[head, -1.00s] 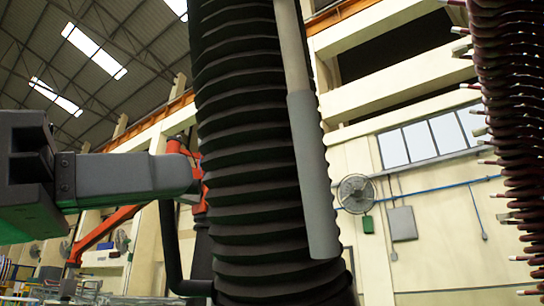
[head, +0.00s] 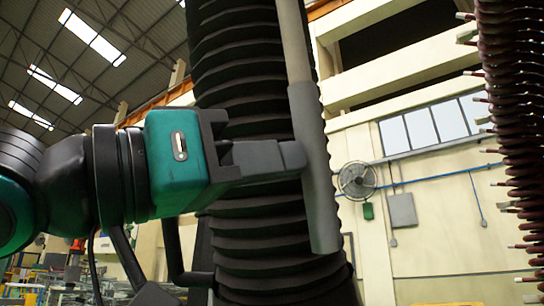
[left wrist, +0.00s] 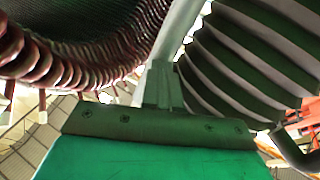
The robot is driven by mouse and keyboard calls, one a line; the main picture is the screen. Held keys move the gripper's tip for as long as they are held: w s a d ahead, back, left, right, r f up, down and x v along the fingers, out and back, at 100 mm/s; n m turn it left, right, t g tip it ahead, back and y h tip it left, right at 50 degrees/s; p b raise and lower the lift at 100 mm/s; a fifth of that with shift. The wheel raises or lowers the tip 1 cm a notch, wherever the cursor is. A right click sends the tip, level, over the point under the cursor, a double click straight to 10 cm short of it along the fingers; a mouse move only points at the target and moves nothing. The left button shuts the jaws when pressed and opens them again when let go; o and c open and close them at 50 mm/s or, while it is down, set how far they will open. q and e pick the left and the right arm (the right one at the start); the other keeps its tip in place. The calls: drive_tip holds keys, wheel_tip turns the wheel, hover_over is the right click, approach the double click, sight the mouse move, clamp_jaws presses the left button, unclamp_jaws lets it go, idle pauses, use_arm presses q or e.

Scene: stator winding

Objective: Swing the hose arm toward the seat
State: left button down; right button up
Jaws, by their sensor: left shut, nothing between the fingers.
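The hose arm is a thick black ribbed hose (head: 240,80) standing nearly upright in the middle of the head view, with a grey bar and a thicker grey sleeve (head: 317,190) along its right side. My left gripper (head: 297,157) reaches in from the left, across the front of the hose. Its fingers are shut and empty, with the tips at the sleeve's left edge; I cannot tell whether they touch. The left wrist view shows the fingers (left wrist: 161,85), the grey bar (left wrist: 180,30) beyond them and the hose (left wrist: 250,60) at right. My right gripper and the seat are not seen.
A stator winding with rows of dark red coil ends (head: 515,130) hangs at the right edge; it also shows at upper left in the left wrist view (left wrist: 80,50). A wall fan (head: 357,180) and windows are far behind. Open space lies between sleeve and winding.

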use_arm(q)
drive_tip(key=d+m+g+h+p, duration=0.1)
drive_tip(key=d+g+p, duration=0.3)
drive_tip(key=d, duration=1.7)
drive_tip(key=shift+d+m+h+p, duration=0.3)
drive_tip(key=shift+m+h+p, duration=0.1)
drive_tip(key=shift+m+p, duration=0.45)
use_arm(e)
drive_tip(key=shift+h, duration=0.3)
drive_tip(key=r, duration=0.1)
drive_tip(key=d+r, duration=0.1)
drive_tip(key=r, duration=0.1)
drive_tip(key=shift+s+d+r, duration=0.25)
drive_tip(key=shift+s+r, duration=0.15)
use_arm(q)
drive_tip(key=shift+s, duration=0.1)
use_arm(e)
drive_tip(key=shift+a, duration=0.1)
